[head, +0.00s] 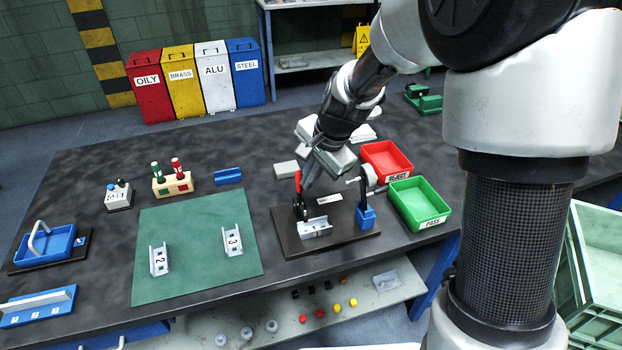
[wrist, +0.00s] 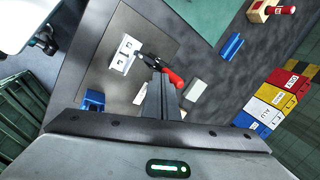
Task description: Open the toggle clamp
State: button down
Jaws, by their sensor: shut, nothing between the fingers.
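The toggle clamp (head: 300,208) stands on a dark base plate (head: 290,243), behind the bracket numbered 1 (head: 316,229). Its red handle (head: 298,183) points upward in the head view. In the wrist view the red handle (wrist: 175,77) lies just right of the fingertips, and the bracket (wrist: 124,54) is up and left of them. My gripper (head: 307,186) is shut and empty, close beside the handle on its right in the head view. I cannot tell whether the fingers touch the handle. The clamp's lower linkage is partly hidden.
A blue stand with a dial gauge (head: 366,216) is on the plate's right side. Red REJECT (head: 386,160) and green PASS (head: 421,203) trays lie farther right. A green mat (head: 196,273) with brackets 2 and 3 is at left. A grey block (head: 286,170) sits behind the plate.

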jog(key=shift+r, duration=0.1)
jog(key=p, duration=0.3)
jog(key=shift+w+a+r+g, duration=0.15)
jog(key=shift+w+g, duration=0.25)
